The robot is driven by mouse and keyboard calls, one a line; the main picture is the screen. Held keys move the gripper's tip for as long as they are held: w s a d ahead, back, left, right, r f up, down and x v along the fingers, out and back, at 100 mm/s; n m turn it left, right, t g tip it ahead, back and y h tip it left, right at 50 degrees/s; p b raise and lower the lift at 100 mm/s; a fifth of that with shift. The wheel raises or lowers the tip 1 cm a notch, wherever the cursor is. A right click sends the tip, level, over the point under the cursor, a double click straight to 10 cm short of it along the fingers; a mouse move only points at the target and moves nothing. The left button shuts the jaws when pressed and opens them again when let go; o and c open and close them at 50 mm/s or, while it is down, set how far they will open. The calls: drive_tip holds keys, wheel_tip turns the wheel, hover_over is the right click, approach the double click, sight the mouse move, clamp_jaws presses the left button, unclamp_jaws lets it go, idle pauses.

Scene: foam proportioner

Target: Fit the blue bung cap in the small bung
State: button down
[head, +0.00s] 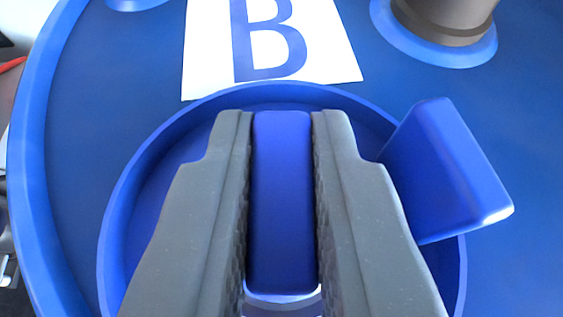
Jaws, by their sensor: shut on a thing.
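My gripper (282,118) is shut on an upright blue block (283,200), which I take to be the grip of the blue bung cap. The block fills the gap between the two grey fingers. Beneath them is a wide round blue rim (135,190) on the drum top. Whether this rim belongs to the cap or to a bung I cannot tell. A pale curved edge shows just below the block. The fingers hide most of what lies inside the rim, so I cannot see how the block meets it.
A second blue block (447,170) stands tilted at the right, overlapping the rim. A white label with a blue B (205,50) lies behind. A grey-brown cylinder in a blue collar (440,45) stands at the far right. Part of a round blue fitting (136,3) shows top left. The drum's raised edge (30,190) curves along the left.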

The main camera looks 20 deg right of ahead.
drive_tip(key=shift+f, duration=0.2)
drive_tip(key=c, duration=1.7)
unclamp_jaws()
drive_tip(key=shift+s, duration=0.1)
drive_tip(key=p+v, duration=0.1)
drive_tip(key=v, duration=0.9)
drive_tip(key=shift+s+r, duration=0.3)
drive_tip(key=shift+a, duration=0.15)
drive_tip(key=s+a+r+n+t+y, duration=0.1)
drive_tip(key=a+r, duration=0.4)
drive_tip(key=r, duration=0.6)
drive_tip(key=s+a+r+n+t+y, duration=0.15)
drive_tip(key=a+r, duration=0.35)
drive_tip(key=r, duration=0.6)
drive_tip(key=s+a+r, duration=0.3)
drive_tip(key=s+r, duration=0.2)
drive_tip(key=r, duration=0.2)
drive_tip(key=s+a+r+y, duration=0.1)
drive_tip(key=s+a+r, duration=0.3)
drive_tip(key=r, duration=0.4)
drive_tip(key=shift+s+n, duration=0.35)
drive_tip(key=shift+s, duration=0.05)
